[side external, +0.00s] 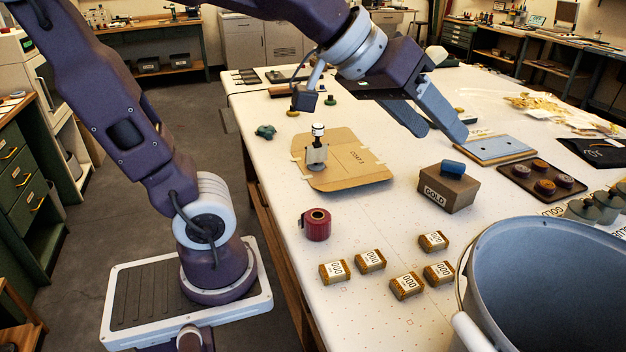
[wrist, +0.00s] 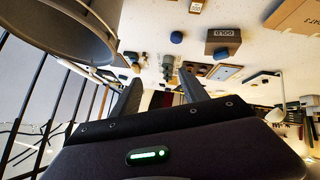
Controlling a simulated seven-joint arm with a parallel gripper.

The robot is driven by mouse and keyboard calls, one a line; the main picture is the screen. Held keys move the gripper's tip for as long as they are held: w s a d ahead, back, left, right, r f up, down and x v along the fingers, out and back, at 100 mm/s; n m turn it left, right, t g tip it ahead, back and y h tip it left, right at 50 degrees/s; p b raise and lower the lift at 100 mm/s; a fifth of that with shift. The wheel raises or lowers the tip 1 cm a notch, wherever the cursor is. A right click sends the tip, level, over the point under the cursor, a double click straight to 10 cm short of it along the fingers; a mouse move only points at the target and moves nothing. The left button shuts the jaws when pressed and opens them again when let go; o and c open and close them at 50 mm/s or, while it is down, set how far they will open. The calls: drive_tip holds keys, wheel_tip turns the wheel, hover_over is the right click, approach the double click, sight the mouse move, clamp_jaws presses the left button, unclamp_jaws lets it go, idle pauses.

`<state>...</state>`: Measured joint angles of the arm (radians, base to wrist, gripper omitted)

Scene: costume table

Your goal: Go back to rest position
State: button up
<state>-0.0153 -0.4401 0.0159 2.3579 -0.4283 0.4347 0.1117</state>
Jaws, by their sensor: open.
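My gripper (side external: 440,117) is raised above the table, over its far middle part, in the side external view. Its two blue-grey fingers are spread apart with nothing between them. In the wrist view the gripper (wrist: 162,92) also shows two separated fingers and no held object. The white table (side external: 350,215) lies below it. A brown box marked GOLD (side external: 447,190) stands on the table below the fingers, with a blue block (side external: 453,168) on its top. The fingers are clear of both.
A large grey-blue bucket (side external: 550,245) fills the front right. Several small labelled boxes (side external: 407,286) and a red spool (side external: 316,224) lie nearer. A tray of round pieces (side external: 517,187) is at right.

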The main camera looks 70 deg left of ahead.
drive_tip(key=s+a+f+m+g+y, duration=0.1)
drive_tip(key=s+f+g, duration=0.1)
drive_tip(key=s+f, duration=0.2)
drive_tip(key=s+a+f+m+g+y, duration=0.1)
drive_tip(key=s+f, duration=0.3)
drive_tip(key=s, duration=0.7)
drive_tip(key=shift+s+a+m+g, duration=0.15)
drive_tip(key=shift+a+m+g, duration=0.25)
